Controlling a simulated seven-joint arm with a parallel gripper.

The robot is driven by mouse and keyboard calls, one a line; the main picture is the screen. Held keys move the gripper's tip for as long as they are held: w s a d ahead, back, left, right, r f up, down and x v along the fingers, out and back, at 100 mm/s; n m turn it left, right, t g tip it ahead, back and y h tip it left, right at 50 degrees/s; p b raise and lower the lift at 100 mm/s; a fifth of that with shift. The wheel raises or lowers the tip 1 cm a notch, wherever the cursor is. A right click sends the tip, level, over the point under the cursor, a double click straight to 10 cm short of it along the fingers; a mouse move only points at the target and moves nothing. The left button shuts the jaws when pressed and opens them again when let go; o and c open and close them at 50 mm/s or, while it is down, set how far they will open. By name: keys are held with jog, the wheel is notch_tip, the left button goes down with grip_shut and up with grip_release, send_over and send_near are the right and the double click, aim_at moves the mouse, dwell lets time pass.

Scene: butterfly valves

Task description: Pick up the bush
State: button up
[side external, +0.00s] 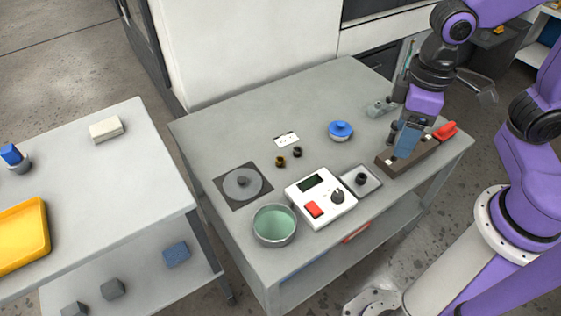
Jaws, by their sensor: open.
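Two small ring-like pieces, which look like bushes, stand close together in the middle of the grey table: a brass-coloured one (280,161) and a darker one (297,152). They are too small to tell which is the bush of the task. My gripper (397,153) points down at the right of the table, over or beside a long brown block (418,154). It is well to the right of both rings. Its fingers are open and small in this view; I cannot tell whether they touch the block.
A white control box (321,197), a green-lined bowl (274,225) and a grey disc on a dark plate (243,183) stand nearer. A blue-lidded dish (340,131) and a white card (287,139) lie farther back. A red piece (445,131) is beside the block.

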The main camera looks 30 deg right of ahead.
jog(key=w+a+f+m, duration=0.2)
jog(key=w+a+m, duration=0.35)
jog(key=w, duration=0.35)
jog(key=m, duration=1.9)
send_over(280, 162)
jog(key=w, duration=0.1)
jog(key=shift+n, duration=0.25)
jog(key=f, duration=1.7)
jog(key=d+f, duration=0.1)
jog(key=f, duration=0.8)
jog(key=shift+w+f, duration=0.2)
jog(key=shift+s+f, duration=0.15)
jog(key=shift+f, duration=1.15)
jog(key=shift+s+f, duration=0.1)
jog(key=shift+f, duration=1.2)
jog(key=c, duration=1.2)
